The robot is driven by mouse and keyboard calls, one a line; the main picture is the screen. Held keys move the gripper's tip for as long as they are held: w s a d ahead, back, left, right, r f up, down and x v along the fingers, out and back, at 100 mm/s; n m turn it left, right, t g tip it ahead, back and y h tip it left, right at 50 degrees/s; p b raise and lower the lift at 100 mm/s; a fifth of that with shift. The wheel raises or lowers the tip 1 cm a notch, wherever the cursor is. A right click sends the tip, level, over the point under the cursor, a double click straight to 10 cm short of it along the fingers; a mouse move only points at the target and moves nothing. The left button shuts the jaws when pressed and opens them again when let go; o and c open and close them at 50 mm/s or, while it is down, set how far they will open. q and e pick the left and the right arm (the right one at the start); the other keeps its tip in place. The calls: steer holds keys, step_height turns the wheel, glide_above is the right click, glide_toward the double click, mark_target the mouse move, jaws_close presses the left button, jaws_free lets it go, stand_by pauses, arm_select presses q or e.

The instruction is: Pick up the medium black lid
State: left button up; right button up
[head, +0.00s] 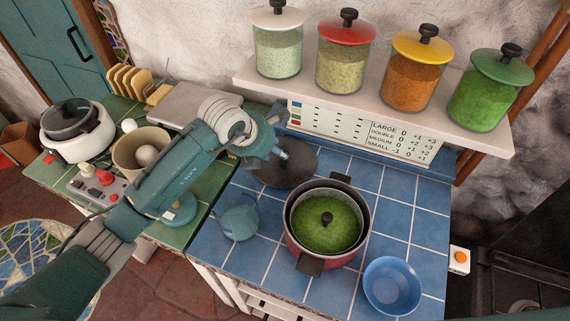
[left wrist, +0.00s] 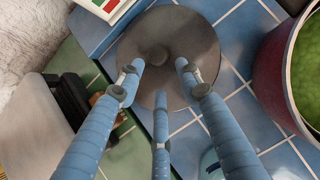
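A dark, round lid (head: 300,170) lies flat on the blue tiled counter, left of and behind the red pot. The left wrist view shows it from above, with a round knob (left wrist: 157,54) at its middle. My left gripper (head: 280,150) is above the lid, its arm reaching in from the left. In the left wrist view its three fingers are spread, and the gripper (left wrist: 158,75) is open and empty, with the fingertips around the near side of the knob. I cannot tell whether they touch the lid. My right gripper is not in view.
A red pot (head: 293,240) with green contents and a black knob stands close to the lid. A blue bowl (head: 380,290) and a blue-teal kettle (head: 239,222) are nearby. A shelf (head: 430,108) with lidded jars overhangs the counter's back. A beige bowl (head: 127,160) stands left.

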arm_select(q)
steer(key=shift+x, duration=0.8)
steer(key=b+x, duration=0.2)
steer(key=x, duration=0.1)
steer(key=b+x, duration=0.1)
steer(key=shift+w+d+b, duration=0.35)
steer(key=shift+w+d, duration=0.1)
steer(key=shift+w, duration=0.1)
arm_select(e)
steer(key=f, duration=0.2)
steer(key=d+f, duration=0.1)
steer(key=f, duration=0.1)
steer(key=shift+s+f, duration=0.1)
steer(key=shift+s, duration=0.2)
arm_select(q)
steer(key=shift+c, duration=0.8)
jaws_close()
